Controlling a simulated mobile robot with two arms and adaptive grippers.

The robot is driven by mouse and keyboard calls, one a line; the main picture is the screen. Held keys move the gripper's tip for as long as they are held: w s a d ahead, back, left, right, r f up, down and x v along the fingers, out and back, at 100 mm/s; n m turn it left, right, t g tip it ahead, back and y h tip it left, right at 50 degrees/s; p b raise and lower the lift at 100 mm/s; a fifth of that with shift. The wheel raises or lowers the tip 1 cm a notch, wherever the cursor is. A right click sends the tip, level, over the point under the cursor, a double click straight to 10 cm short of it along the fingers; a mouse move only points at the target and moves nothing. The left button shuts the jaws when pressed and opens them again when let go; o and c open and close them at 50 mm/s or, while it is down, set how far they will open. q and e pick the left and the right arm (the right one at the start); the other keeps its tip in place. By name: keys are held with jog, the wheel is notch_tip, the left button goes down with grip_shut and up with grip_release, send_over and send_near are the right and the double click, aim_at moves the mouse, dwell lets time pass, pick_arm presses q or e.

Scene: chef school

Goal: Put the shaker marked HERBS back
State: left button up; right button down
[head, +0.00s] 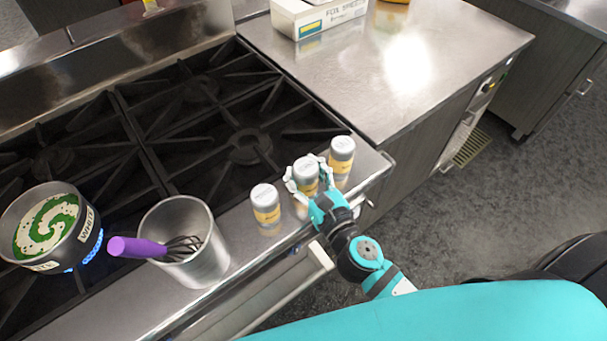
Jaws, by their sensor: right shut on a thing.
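Three similar silver-topped shakers with yellow labels are in a row on the steel front ledge of the stove: a left shaker (265,205), a middle shaker (306,171) and a right shaker (341,157). The label words are too small to read, so I cannot tell which is marked HERBS. My right gripper (308,184) is shut around the middle shaker, its fingers on both sides of it. The middle shaker looks upright, at or just above the ledge. The right shaker stands close beside the fingers. My left gripper does not show.
A steel container (190,262) with a purple-handled whisk (138,247) stands left of the shakers. A pot (85,238) of green and white contents sits over a blue flame. Black grates (215,125) lie behind. The steel counter (440,45) at upper right has free room beside a white box (318,16).

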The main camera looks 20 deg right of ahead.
jog(key=shift+f, duration=0.15)
jog(key=c, duration=1.1)
grip_release()
jog(key=shift+c, duration=0.2)
jog(key=o, duration=0.6)
